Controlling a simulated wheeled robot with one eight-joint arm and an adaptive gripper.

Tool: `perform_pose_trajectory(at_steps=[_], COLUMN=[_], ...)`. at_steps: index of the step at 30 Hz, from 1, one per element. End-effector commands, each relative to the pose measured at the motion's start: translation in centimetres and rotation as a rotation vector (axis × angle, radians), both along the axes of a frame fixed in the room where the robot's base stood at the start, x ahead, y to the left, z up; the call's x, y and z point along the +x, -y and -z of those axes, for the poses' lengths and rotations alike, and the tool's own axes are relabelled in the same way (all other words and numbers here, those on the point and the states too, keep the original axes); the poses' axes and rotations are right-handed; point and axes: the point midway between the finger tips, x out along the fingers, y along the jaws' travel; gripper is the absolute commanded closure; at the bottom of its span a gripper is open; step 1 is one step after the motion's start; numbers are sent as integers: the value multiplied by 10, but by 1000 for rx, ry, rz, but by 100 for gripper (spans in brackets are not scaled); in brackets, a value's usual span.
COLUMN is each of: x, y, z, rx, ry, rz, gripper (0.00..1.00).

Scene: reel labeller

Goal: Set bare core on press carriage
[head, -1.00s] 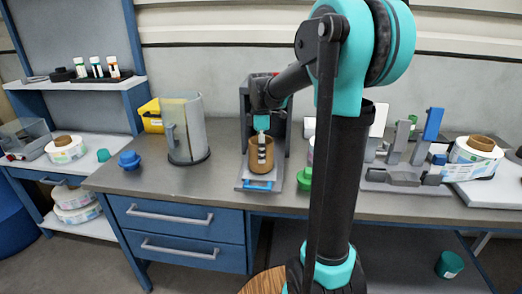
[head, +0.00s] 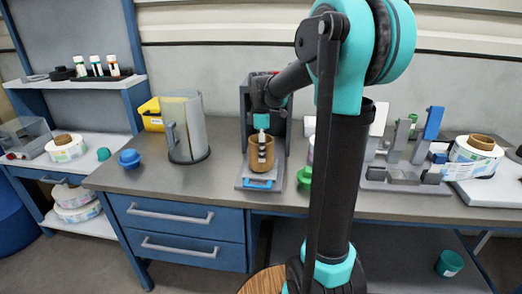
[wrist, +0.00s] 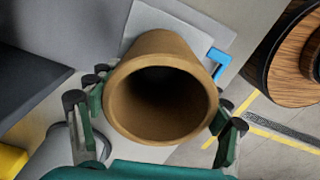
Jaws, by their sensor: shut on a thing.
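The bare core (head: 255,160) is a brown cardboard tube. It stands roughly upright in my gripper (head: 262,150), at the front of the dark press. In the wrist view my gripper (wrist: 160,125) has its fingers on both sides of the core (wrist: 160,45), shut on it, and I look into its open end. The press carriage (head: 247,184) is a light grey plate with a blue handle (head: 258,183); it also shows beyond the core in the wrist view (wrist: 150,20). The core's lower end is over the plate; I cannot tell whether it touches.
The press frame (head: 246,110) stands right behind the core. A clear curved guard (head: 186,128) and a blue knob (head: 129,159) are to the left. A green knob (head: 305,176) is close on the right. A grey fixture (head: 405,180) stands farther right. Bench in front of the guard is clear.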

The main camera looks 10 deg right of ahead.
Motion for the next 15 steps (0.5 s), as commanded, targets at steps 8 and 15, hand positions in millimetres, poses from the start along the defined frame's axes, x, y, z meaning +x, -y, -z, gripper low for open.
perform_pose_trajectory(at_steps=[8,15], x=[0,0], y=[0,0], z=[4,9], rx=[0,0], ry=[0,0], rz=[0,0], gripper=[53,53])
